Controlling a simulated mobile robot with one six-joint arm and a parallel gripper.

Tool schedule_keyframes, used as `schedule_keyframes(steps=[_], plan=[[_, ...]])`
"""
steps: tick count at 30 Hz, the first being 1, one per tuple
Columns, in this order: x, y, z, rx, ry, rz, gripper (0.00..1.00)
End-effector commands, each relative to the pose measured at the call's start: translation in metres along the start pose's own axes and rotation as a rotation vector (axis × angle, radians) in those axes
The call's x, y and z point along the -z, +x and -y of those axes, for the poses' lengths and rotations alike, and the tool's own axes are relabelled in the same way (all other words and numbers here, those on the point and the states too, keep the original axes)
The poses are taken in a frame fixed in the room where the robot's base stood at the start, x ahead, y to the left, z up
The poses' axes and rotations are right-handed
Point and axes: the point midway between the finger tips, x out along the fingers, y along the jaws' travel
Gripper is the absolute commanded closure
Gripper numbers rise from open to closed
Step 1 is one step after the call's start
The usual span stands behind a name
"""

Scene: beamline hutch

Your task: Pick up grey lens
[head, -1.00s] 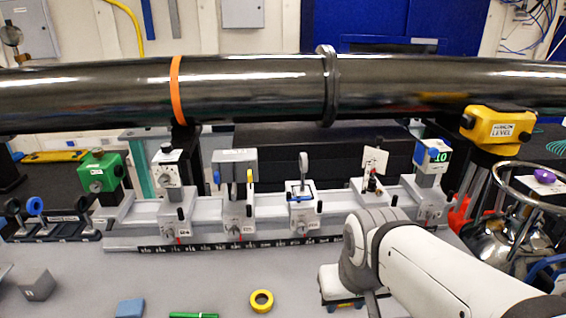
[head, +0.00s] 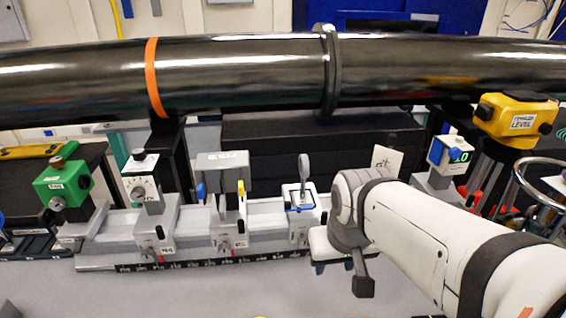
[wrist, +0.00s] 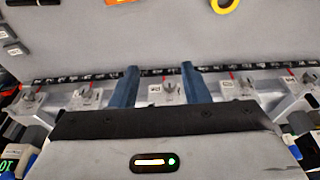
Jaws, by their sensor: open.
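A small grey round disc on a stem, which looks like the grey lens (head: 304,166), stands upright on a white carrier with blue trim (head: 301,202) on the bench rail. My gripper (head: 333,267) is to the right of and in front of that carrier, apart from the lens, pointing down. In the wrist view my gripper's two blue fingers (wrist: 160,68) are spread, with nothing held between them. A carrier base on the rail (wrist: 166,90) shows in the gap between them. I cannot make out the lens in the wrist view.
Other mounts share the rail: a white dial mount (head: 141,187), a grey block mount (head: 222,172) and a white card (head: 387,160). A green box (head: 62,185) stands left. A black pipe (head: 230,75) crosses behind. A yellow level (head: 515,118) stands right. The front bench (head: 200,292) is largely clear.

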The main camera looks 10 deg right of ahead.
Motion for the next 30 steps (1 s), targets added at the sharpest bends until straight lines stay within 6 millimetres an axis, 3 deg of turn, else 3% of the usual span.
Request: schedule_keyframes(steps=[5, 7, 12, 15, 18, 21, 30], plan=[[0.08, -0.021, -0.003, -0.001, 0.006, -0.029, 0.58], [0.122, -0.027, -0.003, -0.001, 0.006, -0.047, 0.58], [0.213, -0.03, -0.003, 0.0, 0.005, -0.087, 0.58], [0.254, -0.027, -0.003, 0.001, 0.005, -0.108, 0.58], [0.281, -0.024, -0.003, 0.001, 0.004, -0.122, 0.58], [0.296, -0.021, -0.003, 0.001, 0.004, -0.131, 0.58], [0.303, 0.008, -0.002, 0.001, 0.003, -0.132, 0.58]])
